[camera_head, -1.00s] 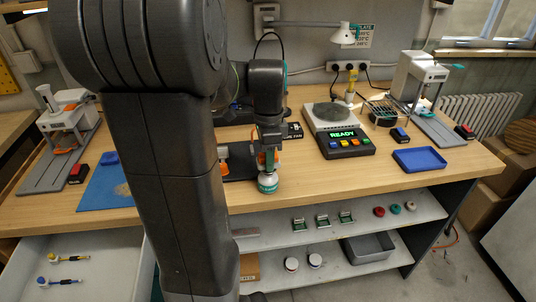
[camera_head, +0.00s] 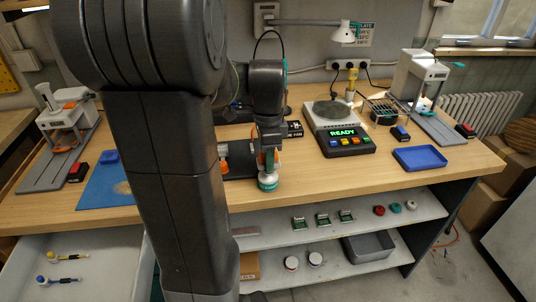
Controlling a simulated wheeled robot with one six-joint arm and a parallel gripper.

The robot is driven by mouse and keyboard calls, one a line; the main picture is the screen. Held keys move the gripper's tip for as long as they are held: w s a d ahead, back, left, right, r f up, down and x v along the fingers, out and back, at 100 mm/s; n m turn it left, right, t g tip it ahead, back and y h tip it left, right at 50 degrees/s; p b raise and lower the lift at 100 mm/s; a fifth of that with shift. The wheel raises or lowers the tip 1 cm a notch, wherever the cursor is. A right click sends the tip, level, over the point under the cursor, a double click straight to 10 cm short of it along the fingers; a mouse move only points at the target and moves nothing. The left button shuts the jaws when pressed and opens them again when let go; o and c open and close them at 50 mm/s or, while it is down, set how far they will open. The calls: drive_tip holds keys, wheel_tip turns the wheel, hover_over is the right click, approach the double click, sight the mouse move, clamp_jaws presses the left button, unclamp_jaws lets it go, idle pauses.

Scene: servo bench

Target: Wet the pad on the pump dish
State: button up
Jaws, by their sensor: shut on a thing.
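My gripper (camera_head: 269,163) points down near the front edge of the bench, left of its middle. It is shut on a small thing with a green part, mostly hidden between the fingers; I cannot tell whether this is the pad. Directly beneath stands a small round white container with a teal band (camera_head: 267,184), which looks like the pump dish. The held thing appears to meet the top of the dish, but contact is too small to tell.
A hot plate reading READY (camera_head: 345,141) stands to the right, with a blue tray (camera_head: 419,158) beyond it. A blue mat (camera_head: 104,190) lies at left. My arm hides part of the bench. Shelves (camera_head: 330,235) below hold small parts; an open drawer (camera_head: 85,255) is at lower left.

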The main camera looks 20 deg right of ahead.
drive_tip(key=shift+f+b, duration=0.35)
drive_tip(key=shift+f, duration=0.25)
idle(0.4)
idle(0.5)
wheel_tip(320, 180, up, 7)
drive_tip(key=p, duration=0.6)
idle(0.7)
